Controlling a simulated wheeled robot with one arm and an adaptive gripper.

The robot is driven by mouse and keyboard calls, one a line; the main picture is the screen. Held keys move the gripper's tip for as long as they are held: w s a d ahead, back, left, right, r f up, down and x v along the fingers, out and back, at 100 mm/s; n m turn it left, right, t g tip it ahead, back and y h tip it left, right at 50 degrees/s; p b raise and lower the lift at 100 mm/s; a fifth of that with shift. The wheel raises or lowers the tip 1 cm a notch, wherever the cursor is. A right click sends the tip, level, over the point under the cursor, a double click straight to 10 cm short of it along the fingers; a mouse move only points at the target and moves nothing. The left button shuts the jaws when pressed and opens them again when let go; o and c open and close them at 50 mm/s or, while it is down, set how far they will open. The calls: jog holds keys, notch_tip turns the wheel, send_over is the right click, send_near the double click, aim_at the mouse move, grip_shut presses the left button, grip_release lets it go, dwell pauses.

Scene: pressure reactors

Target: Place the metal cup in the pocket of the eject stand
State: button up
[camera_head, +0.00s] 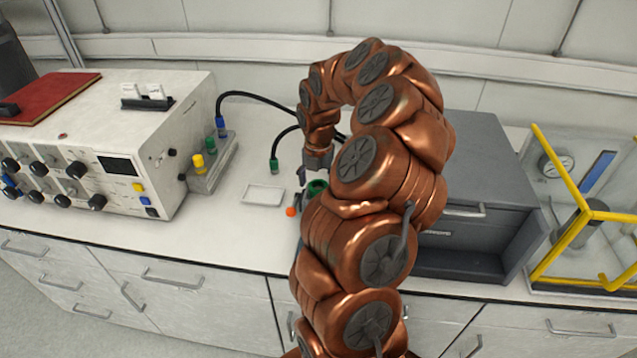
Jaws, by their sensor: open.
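My gripper (312,172) hangs fingers-down from my curved copper arm, above the middle of the bench. It is open, and I see nothing between its fingers. Just below it is a green round piece (316,187), partly hidden by my arm, with a small orange piece (291,211) to its lower left. I cannot tell whether these belong to the eject stand. I cannot make out the metal cup or the pocket; my arm covers much of this area.
A white control box (140,145) with knobs and a red book (50,97) stands left. A connector block (212,165) with cables sits beside it. A white tray (264,195) lies on the bench. A dark drawer cabinet (490,170) and a yellow-framed enclosure (597,215) stand right.

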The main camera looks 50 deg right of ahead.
notch_tip(320, 180, up, 12)
jog(key=b, duration=0.3)
jog(key=shift+r, duration=0.2)
dwell(0.4)
jog(key=s+a+r+m, duration=0.2)
jog(key=a+m, duration=0.2)
jog(key=a, duration=0.7)
jog(key=s+a+r+m, duration=0.1)
jog(key=s+a+m, duration=0.25)
jog(key=a, duration=0.85)
jog(key=s+a+f+m+g, duration=0.1)
jog(key=s+a+f+m, duration=0.2)
jog(key=s+m, duration=0.4)
jog(key=s+a+f+m, duration=0.4)
jog(key=s+a+m, duration=0.2)
jog(key=s, duration=0.5)
jog(key=shift+a+f+m+g, duration=0.25)
jog(key=shift+m+g, duration=0.15)
jog(key=shift+m, duration=0.65)
jog(key=shift+d, duration=0.1)
